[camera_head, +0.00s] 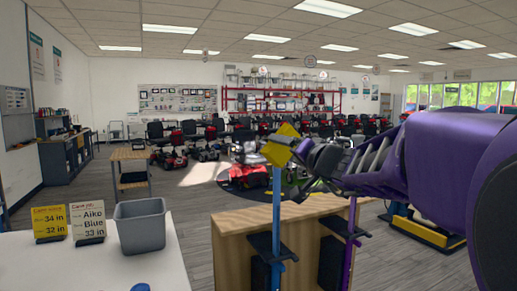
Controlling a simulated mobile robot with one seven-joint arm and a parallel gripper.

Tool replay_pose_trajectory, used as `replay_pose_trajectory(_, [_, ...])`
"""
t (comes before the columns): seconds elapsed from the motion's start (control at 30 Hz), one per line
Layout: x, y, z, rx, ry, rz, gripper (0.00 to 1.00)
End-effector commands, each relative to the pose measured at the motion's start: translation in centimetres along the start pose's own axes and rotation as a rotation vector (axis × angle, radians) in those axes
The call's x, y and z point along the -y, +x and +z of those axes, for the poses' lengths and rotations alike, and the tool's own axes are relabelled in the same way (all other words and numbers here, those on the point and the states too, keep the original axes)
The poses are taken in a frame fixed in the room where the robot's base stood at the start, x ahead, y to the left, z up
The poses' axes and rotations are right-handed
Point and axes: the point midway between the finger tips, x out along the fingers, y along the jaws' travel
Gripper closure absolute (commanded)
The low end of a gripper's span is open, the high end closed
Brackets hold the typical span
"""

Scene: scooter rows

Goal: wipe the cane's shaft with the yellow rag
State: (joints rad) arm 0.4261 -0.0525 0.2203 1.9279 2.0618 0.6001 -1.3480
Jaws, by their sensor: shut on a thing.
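The yellow rag (281,145) is in my gripper (292,148), which is shut on it. The rag is at the top end of a blue cane's shaft (277,205), seeming to overlap it; I cannot tell whether they touch. The blue cane stands upright, its lower part in a black holder (265,245) on the side of a wooden bench (230,245). Its top is hidden by the rag and gripper. A second, purple cane (351,225) stands upright to the right, its top hidden behind my arm.
Scooters (245,175) stand behind; grey floor lies between.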

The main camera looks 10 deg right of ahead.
Motion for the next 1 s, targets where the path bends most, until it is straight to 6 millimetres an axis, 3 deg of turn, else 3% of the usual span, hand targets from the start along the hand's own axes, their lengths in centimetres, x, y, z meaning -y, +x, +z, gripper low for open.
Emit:
replay_pose_trajectory(0.2, [0.0, -1.3, -0.1, -0.001, -0.001, 0.001, 0.64])
replay_pose_trajectory(0.57, [0.1, -1.7, -0.2, -0.005, -0.004, 0.000, 0.64])
replay_pose_trajectory(1.0, [0.0, -4.5, -0.3, -0.007, -0.003, 0.002, 0.64])
